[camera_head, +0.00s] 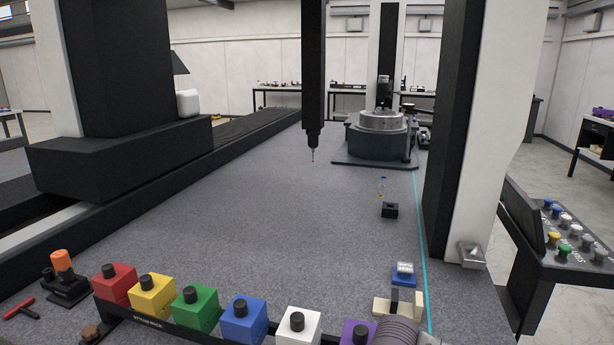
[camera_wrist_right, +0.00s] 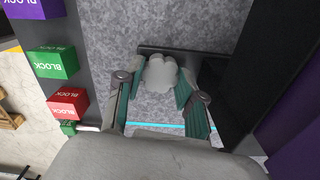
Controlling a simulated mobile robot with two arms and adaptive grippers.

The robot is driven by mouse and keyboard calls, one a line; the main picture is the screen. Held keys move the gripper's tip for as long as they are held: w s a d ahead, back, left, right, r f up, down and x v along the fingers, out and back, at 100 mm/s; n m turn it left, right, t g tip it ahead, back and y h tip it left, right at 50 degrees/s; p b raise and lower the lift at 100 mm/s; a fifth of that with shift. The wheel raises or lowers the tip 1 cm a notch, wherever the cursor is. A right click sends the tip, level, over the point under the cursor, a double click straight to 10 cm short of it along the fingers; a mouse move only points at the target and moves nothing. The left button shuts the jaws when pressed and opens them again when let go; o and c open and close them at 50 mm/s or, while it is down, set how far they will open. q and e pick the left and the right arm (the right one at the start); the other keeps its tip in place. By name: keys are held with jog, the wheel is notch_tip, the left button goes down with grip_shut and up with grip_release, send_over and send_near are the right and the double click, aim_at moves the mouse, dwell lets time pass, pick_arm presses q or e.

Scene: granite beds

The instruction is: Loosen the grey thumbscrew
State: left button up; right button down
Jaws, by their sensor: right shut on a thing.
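The grey thumbscrew (camera_wrist_right: 161,68), pale with a lobed rim, shows in the right wrist view. It sits at the edge of a dark flat part (camera_wrist_right: 205,62) over the speckled granite. My right gripper (camera_wrist_right: 161,84) has its teal-padded fingers on either side of the knob and is shut on it. The knob's underside and any thread are hidden. In the head view I cannot make out the thumbscrew or the right fingertips. My left gripper is not in view.
Coloured blocks with black knobs, such as the yellow block (camera_head: 152,296), stand along the near edge. A small blue block (camera_head: 403,274) lies near the cyan line. A black probe (camera_head: 313,125) hangs over the granite bed (camera_head: 270,215), whose middle is clear. A control panel (camera_head: 572,240) stands right.

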jog(key=c, duration=1)
grip_release()
jog(key=shift+c, duration=0.2)
jog(key=shift+o, duration=1.5)
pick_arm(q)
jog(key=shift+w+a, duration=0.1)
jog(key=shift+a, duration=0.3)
pick_arm(e)
jog(key=shift+r, duration=0.1)
notch_tip(320, 180, up, 5)
jog(key=p, duration=0.3)
jog(key=shift+r, duration=0.45)
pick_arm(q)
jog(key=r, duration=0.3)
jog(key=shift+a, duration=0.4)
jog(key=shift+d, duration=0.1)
